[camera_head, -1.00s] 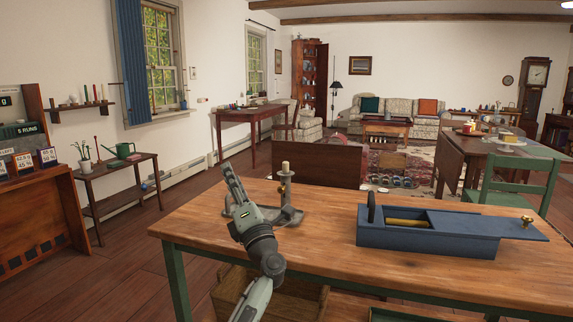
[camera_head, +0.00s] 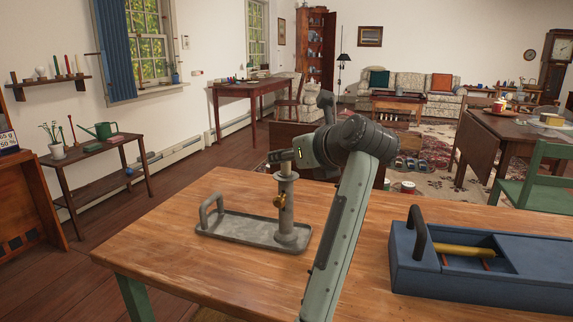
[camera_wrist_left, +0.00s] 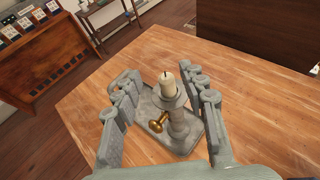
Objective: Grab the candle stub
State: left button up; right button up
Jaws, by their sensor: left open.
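The candle stub (camera_wrist_left: 168,86) is short and cream with a dark wick. It stands upright in the cup of a grey metal candlestick (camera_head: 288,215), which has a tray base, a loop handle and a brass knob. My left gripper (camera_wrist_left: 158,76) is open, with a finger on each side of the stub in the wrist view and gaps between. My right gripper is not in view.
The candlestick stands on a wooden table (camera_head: 190,225). A blue box (camera_head: 440,280) with an upright handle and a yellow rod inside lies to the right of my arm. The tabletop left of the candlestick is clear. A green chair (camera_head: 540,175) stands behind at right.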

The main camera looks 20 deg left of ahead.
pick_arm(q)
jog(key=x, duration=0.6)
jog(key=shift+w+f+p, duration=0.35)
jog(key=shift+w, duration=0.05)
grip_shut()
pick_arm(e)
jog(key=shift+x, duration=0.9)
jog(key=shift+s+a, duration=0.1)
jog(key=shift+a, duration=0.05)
